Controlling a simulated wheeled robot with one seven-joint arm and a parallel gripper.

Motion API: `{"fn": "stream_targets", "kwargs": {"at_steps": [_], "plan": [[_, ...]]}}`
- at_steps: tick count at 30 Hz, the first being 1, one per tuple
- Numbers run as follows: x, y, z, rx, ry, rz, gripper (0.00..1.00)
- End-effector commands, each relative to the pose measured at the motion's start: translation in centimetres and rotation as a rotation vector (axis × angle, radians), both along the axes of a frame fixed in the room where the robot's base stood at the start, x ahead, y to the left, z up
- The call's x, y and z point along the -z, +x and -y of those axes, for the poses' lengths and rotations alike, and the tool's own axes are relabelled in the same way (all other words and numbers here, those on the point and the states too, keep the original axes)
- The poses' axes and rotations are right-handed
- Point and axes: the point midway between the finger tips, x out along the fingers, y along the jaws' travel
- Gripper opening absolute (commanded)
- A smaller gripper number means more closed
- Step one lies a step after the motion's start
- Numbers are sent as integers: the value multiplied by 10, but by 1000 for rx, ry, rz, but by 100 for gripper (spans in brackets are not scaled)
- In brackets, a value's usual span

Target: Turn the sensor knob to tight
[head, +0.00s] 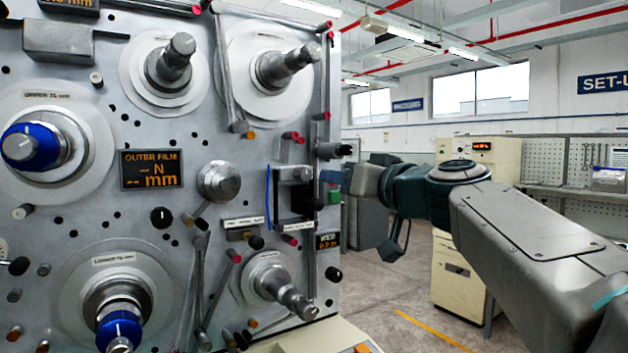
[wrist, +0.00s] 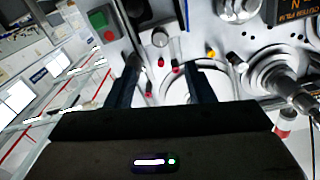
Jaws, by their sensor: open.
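A small round grey knob (wrist: 160,37) shows in the wrist view, just beyond my fingertips; I take it for the sensor knob, but no label on it is legible. The knob appears ahead of the gap, not gripped. Its setting cannot be read.
The steel panel carries several spindles, such as the upper right one (head: 288,68), red-tipped pins (head: 292,136), a chrome knob (head: 218,182) and a black pointer knob (head: 161,217). A green-and-red button box (wrist: 101,22) is close by. Open floor lies right of the panel.

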Motion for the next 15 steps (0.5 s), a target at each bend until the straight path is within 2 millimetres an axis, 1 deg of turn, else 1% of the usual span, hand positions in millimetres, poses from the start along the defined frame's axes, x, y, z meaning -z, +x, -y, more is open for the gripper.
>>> {"fn": "stream_targets", "kwargs": {"at_steps": [3, 9, 15], "plan": [[-3, 20, -13, -3, 1, -5, 48], [-3, 54, -37, -4, 0, -5, 48], [-2, 82, -56, -2, 0, -6, 48]]}}
